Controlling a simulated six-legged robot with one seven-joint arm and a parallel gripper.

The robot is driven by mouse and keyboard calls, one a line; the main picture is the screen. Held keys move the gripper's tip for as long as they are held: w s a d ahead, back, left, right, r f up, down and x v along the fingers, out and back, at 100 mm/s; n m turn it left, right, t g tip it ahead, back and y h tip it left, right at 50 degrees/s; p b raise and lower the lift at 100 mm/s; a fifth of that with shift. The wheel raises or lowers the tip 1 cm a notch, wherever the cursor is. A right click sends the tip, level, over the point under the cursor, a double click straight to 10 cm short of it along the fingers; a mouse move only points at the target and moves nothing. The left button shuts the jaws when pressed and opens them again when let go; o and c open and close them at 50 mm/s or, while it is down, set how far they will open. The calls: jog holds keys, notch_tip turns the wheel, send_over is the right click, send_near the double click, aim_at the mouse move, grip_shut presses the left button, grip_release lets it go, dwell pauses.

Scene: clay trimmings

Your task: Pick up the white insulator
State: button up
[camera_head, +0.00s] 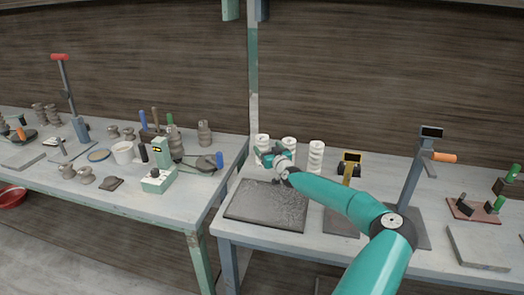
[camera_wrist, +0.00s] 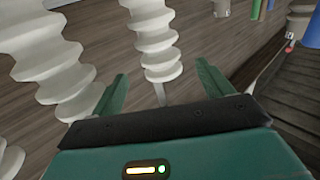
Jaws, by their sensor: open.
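Three white ribbed insulators stand upright in a row at the back of the right table: a left one (camera_head: 262,142), a middle one (camera_head: 288,144) and a right one (camera_head: 316,158). My gripper (camera_head: 272,158) is in front of the left and middle ones and hides their lower parts. In the wrist view my gripper (camera_wrist: 162,70) is open, its two green fingers spread. One white insulator (camera_wrist: 155,38) appears between and beyond the fingertips. I cannot tell whether they touch it. Another insulator (camera_wrist: 52,60) is larger at the left, partly behind the left finger.
A dark slab (camera_head: 265,206) lies below my gripper on the right table. A yellow-and-black tool (camera_head: 349,165) and a grey post stand (camera_head: 415,180) are to the right. The left table (camera_head: 190,205) holds several grey clay pieces and tools. A wooden wall is behind.

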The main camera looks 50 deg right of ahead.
aim_at(265, 144)
jog(key=shift+x, duration=3.2)
jog(key=c, duration=1.5)
